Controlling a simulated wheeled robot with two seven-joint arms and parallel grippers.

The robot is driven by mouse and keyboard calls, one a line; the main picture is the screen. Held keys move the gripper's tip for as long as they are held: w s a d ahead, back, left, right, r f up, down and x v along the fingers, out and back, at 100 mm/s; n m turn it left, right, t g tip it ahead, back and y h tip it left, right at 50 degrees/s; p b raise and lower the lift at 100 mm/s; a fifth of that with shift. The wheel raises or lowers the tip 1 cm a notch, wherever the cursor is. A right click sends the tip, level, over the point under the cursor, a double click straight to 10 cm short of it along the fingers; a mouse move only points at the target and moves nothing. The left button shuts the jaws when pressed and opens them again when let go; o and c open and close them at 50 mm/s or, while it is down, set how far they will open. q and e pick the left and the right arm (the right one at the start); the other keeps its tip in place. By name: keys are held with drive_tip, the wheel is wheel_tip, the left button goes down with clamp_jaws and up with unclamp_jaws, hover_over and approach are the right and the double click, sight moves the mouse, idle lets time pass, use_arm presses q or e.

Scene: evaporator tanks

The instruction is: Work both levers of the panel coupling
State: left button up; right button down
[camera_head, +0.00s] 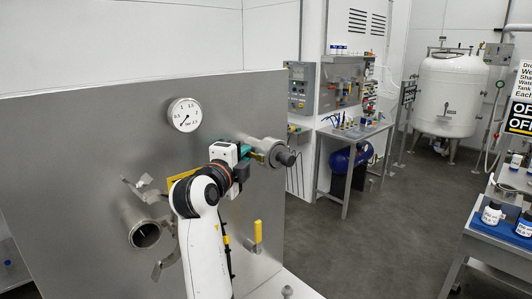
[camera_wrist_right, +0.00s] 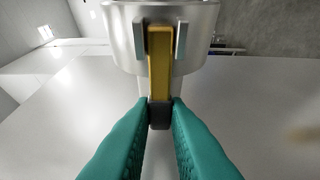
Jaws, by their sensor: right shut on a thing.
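The panel coupling (camera_head: 268,150) is a grey metal cylinder with a dark end, standing out from the right part of the upright grey panel. In the right wrist view, a yellow lever (camera_wrist_right: 160,72) runs down from the coupling's metal body (camera_wrist_right: 120,42), between two metal lugs. My right gripper (camera_head: 248,153), with teal fingers, is at the coupling's left side. In the wrist view the right gripper (camera_wrist_right: 160,118) is shut on the lever's dark tip. The coupling's second lever cannot be made out. My left gripper is not in view.
The grey panel (camera_head: 90,130) carries a round gauge (camera_head: 184,115), an open pipe stub (camera_head: 145,235) at lower left, and a yellow-handled valve (camera_head: 257,232) below the coupling. A workbench (camera_head: 352,133) and a white tank (camera_head: 450,90) stand behind. Open floor (camera_head: 370,230) lies to the right.

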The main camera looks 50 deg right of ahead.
drive_tip(key=n+t, duration=0.1)
drive_tip(key=t+y, duration=0.1)
drive_tip(key=shift+s+a+n+t, duration=0.15)
drive_tip(key=shift+a+n+t, duration=0.15)
drive_tip(key=shift+a+n, duration=0.1)
drive_tip(key=shift+t+y, duration=0.3)
drive_tip(key=shift+s+a+f+n+t+y+p, duration=0.1)
drive_tip(key=shift+a+n+t+y+p, duration=0.1)
drive_tip(key=shift+n+t+y, duration=0.3)
drive_tip(key=shift+s+a+n+t+y+p, duration=0.1)
drive_tip(key=shift+n+t+y+p, duration=0.15)
drive_tip(key=shift+n+t, duration=0.35)
